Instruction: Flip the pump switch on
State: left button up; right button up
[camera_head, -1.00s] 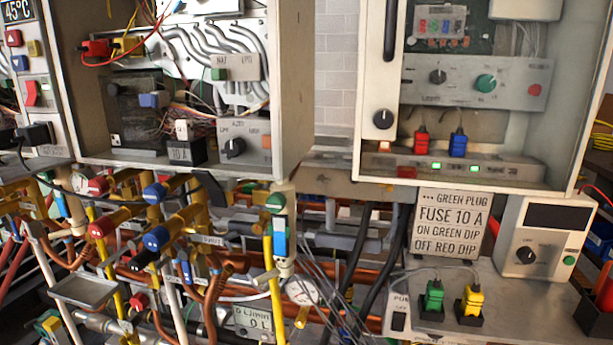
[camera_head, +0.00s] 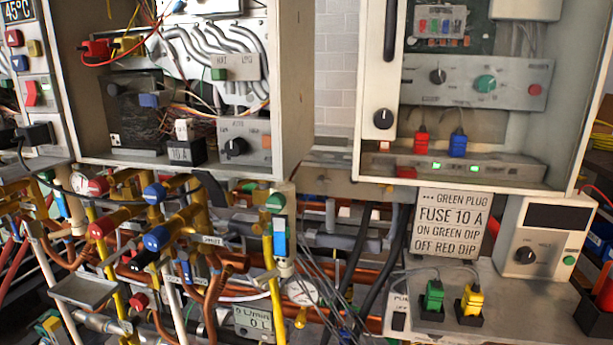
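A small black rocker switch (camera_head: 398,321) sits on the front left of the grey bench box at the lower right. A label above it starts with "PU"; the rest is hard to read. I cannot tell which way the rocker is set. A green plug (camera_head: 433,295) and a yellow plug (camera_head: 471,300) stand in black sockets on top of the same box. A sign (camera_head: 449,222) behind them reads green plug, fuse 10 A, on green dip, off red dip. Neither of my grippers is in view.
An open cabinet (camera_head: 368,70) with knobs, red and blue plugs and two green lights hangs above. A knob box (camera_head: 535,250) stands at the right. Valves and copper pipes crowd the lower left. Thin grey wires and black hoses run left of the switch.

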aim_at(398, 318)
jog(key=u, duration=1.1)
jog(key=z, duration=0.4)
jog(key=j+z, duration=0.1)
jog(key=z, duration=0.3)
jog(key=j+z, duration=0.1)
jog(key=z, duration=0.75)
jog(key=j+z, duration=0.15)
jog(key=z, duration=0.25)
jog(key=k, duration=0.6)
